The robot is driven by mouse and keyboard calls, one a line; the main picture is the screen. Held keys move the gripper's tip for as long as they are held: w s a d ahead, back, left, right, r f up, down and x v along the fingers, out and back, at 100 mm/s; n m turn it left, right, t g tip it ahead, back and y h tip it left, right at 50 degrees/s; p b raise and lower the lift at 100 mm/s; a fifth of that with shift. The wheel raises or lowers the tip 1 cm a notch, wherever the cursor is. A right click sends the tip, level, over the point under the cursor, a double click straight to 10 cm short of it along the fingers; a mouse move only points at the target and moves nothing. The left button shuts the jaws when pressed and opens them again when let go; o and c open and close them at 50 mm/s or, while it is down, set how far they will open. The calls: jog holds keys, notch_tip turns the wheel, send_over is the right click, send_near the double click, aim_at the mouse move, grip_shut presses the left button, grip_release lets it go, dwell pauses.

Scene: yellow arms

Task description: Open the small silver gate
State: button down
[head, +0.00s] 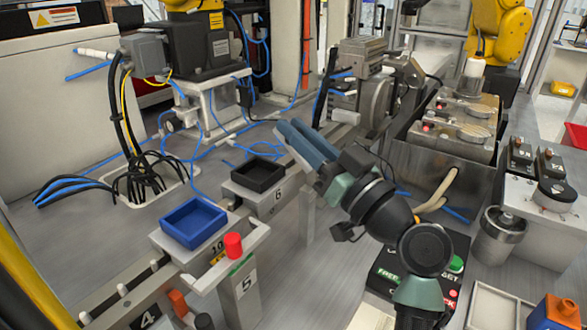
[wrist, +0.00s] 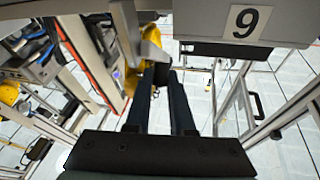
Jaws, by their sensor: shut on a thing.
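My gripper (head: 290,128) reaches in from the right in the head view, its two dark blue fingers pointing to the upper left. In the wrist view my gripper (wrist: 164,72) has its long dark fingers close together beside a small silver piece (wrist: 150,48), which looks like the gate. The fingers are shut on it, though the exact contact is partly hidden. In the head view my fingers and wrist cover most of that spot, so the gate's outline cannot be made out there.
A blue tray (head: 193,222) and a black tray (head: 257,174) stand left of my arm, with a red cylinder (head: 233,245) close by. A metal machine (head: 365,85) stands behind my fingers. A panel marked 9 (wrist: 225,25) is close in the wrist view. Blue hoses cross the deck.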

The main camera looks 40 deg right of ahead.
jog(key=shift+s+d+f+m+t+h+b, duration=0.15)
jog(key=shift+s+m+t+b, duration=0.45)
jog(key=shift+b, duration=1.95)
jog(key=shift+s+d+f+m+t+h+b, duration=0.15)
jog(key=shift+t+b, duration=0.85)
jog(key=shift+b, duration=1.5)
jog(key=shift+s+r+b, duration=0.1)
jog(key=shift+r+b, duration=0.05)
jog(key=shift+b, duration=0.2)
jog(key=shift+s+r+t+b, duration=0.1)
jog(key=shift+r+t+b, duration=0.15)
jog(key=shift+b, duration=0.3)
jog(key=c, duration=0.8)
grip_release()
jog(key=shift+o, duration=0.2)
jog(key=v, duration=0.7)
jog(key=shift+s+f, duration=0.15)
jog(key=shift+s, duration=0.1)
